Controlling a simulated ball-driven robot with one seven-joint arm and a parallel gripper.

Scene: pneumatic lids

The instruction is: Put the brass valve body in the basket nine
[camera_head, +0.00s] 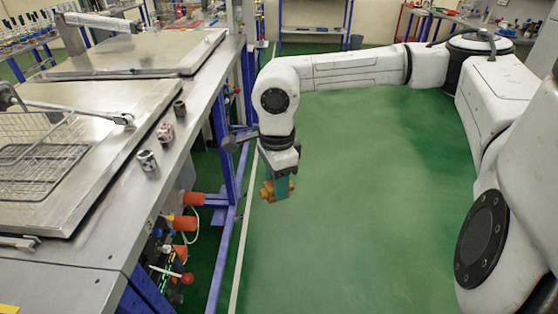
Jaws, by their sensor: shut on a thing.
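My gripper (278,182) points down over the green floor, right of the bench. It is shut on the brass valve body (267,191), a yellow-brown piece partly hidden by the teal fingers. The valve body hangs in the air, apart from the bench. A wire basket (45,150) sits on the bench at the left, cut by the picture's edge. No number on it can be read, so I cannot tell if it is basket nine.
The steel bench (95,240) has large flat lids (135,52) on it. Several small metal fittings (147,160) stand near its right edge. Orange-capped parts (186,223) stick out below the bench. The green floor (370,220) is open.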

